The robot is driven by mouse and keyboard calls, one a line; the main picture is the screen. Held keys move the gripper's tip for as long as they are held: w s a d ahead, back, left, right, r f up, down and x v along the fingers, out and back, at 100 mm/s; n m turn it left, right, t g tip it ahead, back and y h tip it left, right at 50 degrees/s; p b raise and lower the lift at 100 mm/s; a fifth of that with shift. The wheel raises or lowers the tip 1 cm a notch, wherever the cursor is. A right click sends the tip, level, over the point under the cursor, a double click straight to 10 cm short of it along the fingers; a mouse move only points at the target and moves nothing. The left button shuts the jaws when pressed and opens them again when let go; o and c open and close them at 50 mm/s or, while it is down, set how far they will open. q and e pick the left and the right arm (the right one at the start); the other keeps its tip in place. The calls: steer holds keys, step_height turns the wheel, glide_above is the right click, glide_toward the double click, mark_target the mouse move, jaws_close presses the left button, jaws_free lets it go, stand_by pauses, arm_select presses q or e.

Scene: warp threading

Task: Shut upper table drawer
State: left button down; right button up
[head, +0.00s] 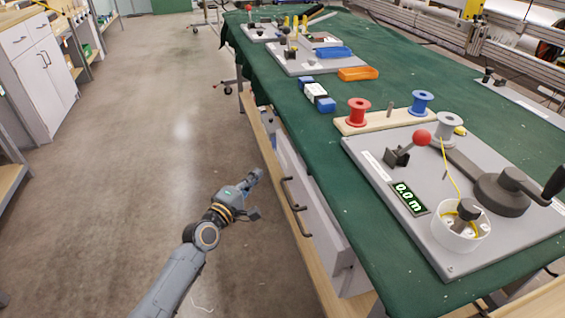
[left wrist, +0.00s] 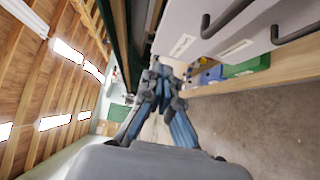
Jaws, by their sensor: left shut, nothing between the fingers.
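White drawer fronts (head: 320,215) show under the near side of the green-covered table, and a dark bar handle (head: 293,195) stands out from them. In the left wrist view two white fronts (left wrist: 180,22) carry pale labels and dark handles (left wrist: 228,16). I cannot tell exactly how far the upper drawer stands out; the table edge hides its inside. My left gripper (head: 256,177) is shut and empty, over the aisle just left of the drawers. Its fingers (left wrist: 163,72) point along the table side and appear apart from the fronts. My right gripper is not in view.
The green-covered table (head: 305,125) bears a grey board (head: 455,245) with a crank, and red (head: 358,112) and blue (head: 422,103) spools. A wooden ledge (head: 285,205) runs below the drawers. A white cabinet (head: 45,75) stands far left. The floor between is clear.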

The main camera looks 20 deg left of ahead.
mark_target(292, 163)
arm_select(q)
steer(key=w+d, duration=0.1)
steer(key=w, duration=0.1)
steer(key=w+d, duration=0.1)
steer(key=w, duration=0.2)
steer(key=w+d+b, duration=0.1)
steer(key=w, duration=0.2)
steer(key=shift+d, duration=0.4)
steer(key=shift+w+d, duration=0.2)
steer(key=shift+d, duration=0.2)
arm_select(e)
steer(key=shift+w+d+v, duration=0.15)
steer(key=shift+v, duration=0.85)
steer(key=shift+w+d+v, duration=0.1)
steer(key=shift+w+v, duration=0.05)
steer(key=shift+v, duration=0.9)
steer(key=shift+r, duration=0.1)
arm_select(q)
steer(key=d, duration=0.1)
steer(key=w+d, duration=0.2)
steer(key=shift+w+d, duration=0.25)
steer(key=shift+d, duration=0.1)
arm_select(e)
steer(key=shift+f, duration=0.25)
arm_select(q)
steer(key=shift+d+r, duration=0.1)
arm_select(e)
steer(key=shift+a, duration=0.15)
